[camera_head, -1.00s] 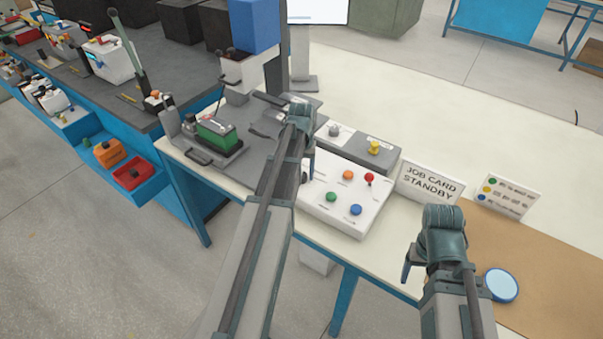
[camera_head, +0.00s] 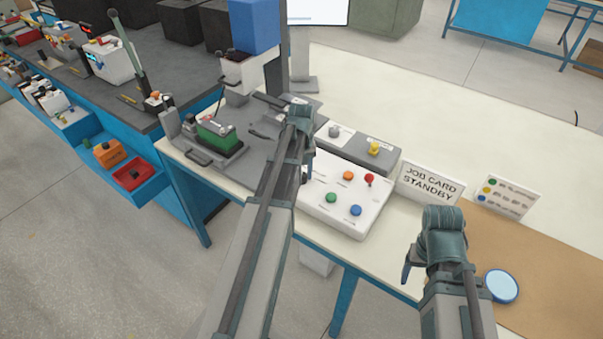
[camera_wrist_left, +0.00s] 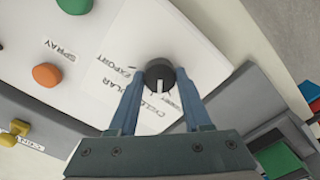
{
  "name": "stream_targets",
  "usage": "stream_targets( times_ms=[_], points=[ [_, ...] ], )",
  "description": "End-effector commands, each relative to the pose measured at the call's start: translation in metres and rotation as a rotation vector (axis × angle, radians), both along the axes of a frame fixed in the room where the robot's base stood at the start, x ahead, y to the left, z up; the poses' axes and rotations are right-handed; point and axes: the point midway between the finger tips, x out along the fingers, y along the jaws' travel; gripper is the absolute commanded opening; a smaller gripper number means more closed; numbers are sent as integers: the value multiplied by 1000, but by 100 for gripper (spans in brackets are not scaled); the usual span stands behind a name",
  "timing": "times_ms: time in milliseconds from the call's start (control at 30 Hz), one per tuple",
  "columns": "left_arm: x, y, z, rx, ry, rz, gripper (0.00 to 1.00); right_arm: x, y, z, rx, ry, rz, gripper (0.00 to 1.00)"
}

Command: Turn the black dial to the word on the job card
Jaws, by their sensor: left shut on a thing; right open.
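The job card (camera_head: 431,184) stands on the table in the head view and reads "JOB CARD STANDBY". The black dial (camera_wrist_left: 160,74) shows in the left wrist view, on a white panel (camera_wrist_left: 205,60), with a pale pointer line toward the gripper's palm. Words are printed around it; "EXPORT" is readable, the others are partly hidden or unclear. My left gripper (camera_wrist_left: 158,88) is shut on the dial, one finger at each side. In the head view my left arm hides most of the dial's area. My right gripper (camera_head: 425,262) is open and empty above the table's front.
The white panel (camera_head: 337,218) also carries orange, red, green and blue controls. A grey box with a yellow knob (camera_head: 374,149) stands behind it. A sign with coloured dots (camera_head: 507,197) and a blue-white round disc (camera_head: 501,286) are at the right. A green block (camera_head: 215,134) sits left of my left arm.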

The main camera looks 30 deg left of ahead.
Motion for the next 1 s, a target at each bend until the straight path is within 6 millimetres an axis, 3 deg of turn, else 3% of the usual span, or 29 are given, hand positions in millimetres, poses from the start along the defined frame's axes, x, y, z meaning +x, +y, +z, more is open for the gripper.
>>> stream_targets(
  times_ms=[500,1000],
  points=[
    [0,0,0,0,0,343,0,0,0,0,0,0,0,74],
    [0,0,0,0,0,427,0,0,0,0,0,0,0,74]
  ],
)
